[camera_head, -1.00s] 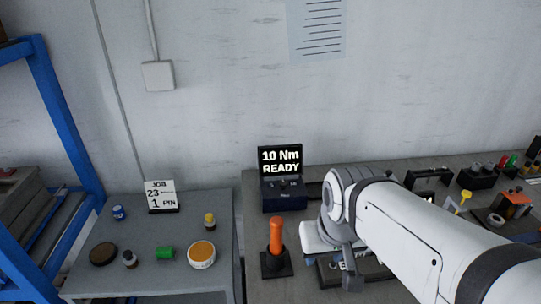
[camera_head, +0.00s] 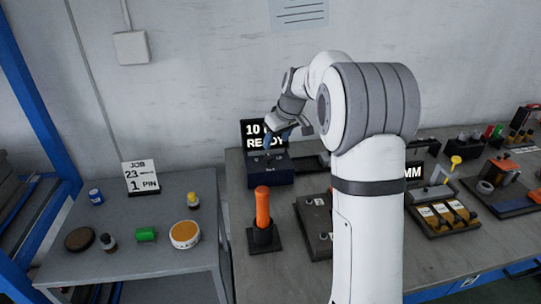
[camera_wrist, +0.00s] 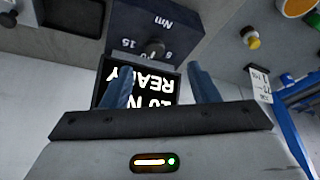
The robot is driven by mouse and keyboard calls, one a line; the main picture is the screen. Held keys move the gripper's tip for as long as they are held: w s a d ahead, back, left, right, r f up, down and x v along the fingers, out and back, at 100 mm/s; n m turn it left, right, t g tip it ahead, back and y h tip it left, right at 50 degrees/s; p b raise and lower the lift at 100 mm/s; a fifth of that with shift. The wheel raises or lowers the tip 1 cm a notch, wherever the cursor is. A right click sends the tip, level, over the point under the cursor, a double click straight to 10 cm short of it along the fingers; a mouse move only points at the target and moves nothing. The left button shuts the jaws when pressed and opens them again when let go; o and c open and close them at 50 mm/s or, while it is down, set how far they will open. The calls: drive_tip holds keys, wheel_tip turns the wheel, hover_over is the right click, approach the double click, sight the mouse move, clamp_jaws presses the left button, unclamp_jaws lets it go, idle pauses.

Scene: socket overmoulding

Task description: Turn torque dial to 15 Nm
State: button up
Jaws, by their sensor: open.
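The torque unit is a dark blue box (camera_head: 268,172) with a black display (camera_head: 252,128) behind it, on the bench left of my arm. The display reads "10 Nm READY" in the earlier frame; now my gripper covers part of it. In the wrist view the box (camera_wrist: 190,25) appears upside down, with "Nm", "15" and "8" printed around a small dark dial knob (camera_wrist: 153,48). My gripper (camera_wrist: 161,88) is open, its two blue fingers apart and empty, pointing toward the dial. I cannot tell its exact distance. In the head view my gripper (camera_head: 283,133) is above the box.
An orange-handled driver (camera_head: 263,207) stands in a black holder in front of the box. A job card (camera_head: 139,177) and several small pots stand on the left table. Fixtures and trays (camera_head: 447,215) fill the bench to the right.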

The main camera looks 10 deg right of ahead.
sight(269, 156)
drive_tip(key=x, duration=0.4)
drive_tip(key=w+x, duration=0.1)
drive_tip(key=x, duration=0.4)
drive_tip(key=shift+w+d+f, duration=0.1)
drive_tip(key=shift+w+d, duration=0.1)
drive_tip(key=shift+w, duration=0.05)
drive_tip(key=shift+c, duration=0.3)
drive_tip(key=c, duration=0.9)
drive_tip(key=shift+d, duration=0.25)
drive_tip(key=shift+a, duration=0.15)
